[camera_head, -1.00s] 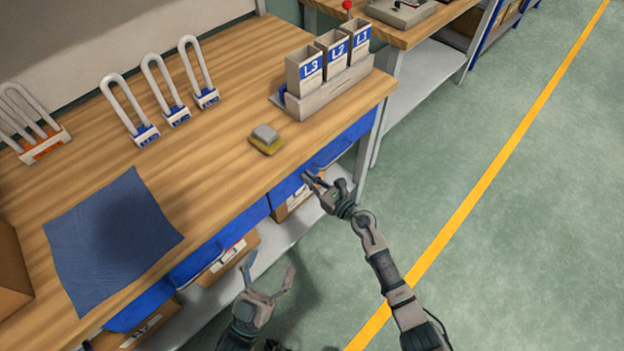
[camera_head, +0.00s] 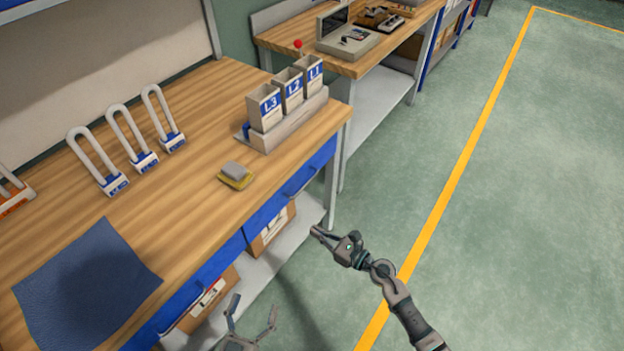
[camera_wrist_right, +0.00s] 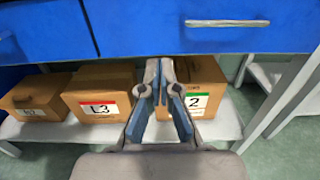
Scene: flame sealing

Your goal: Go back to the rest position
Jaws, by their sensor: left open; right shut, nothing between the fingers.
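My left gripper (camera_head: 252,325) is at the bottom of the head view, its two fingers spread wide and empty, in front of the workbench. My right gripper (camera_head: 316,231) is over the floor at the bench's right front, shut and empty. In the right wrist view the right gripper (camera_wrist_right: 160,84) shows its fingers together, facing the lower shelf and boxes under the blue drawers. Neither gripper touches anything that I can see.
The wooden workbench (camera_head: 190,205) carries blue-labelled loops (camera_head: 128,137), a holder with L1, L2 and L3 bins (camera_head: 290,121), a yellow-grey block (camera_head: 235,175) and a blue mat (camera_head: 85,285). Cardboard boxes (camera_head: 272,228) sit on the lower shelf. Open floor (camera_head: 530,200) lies to the right.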

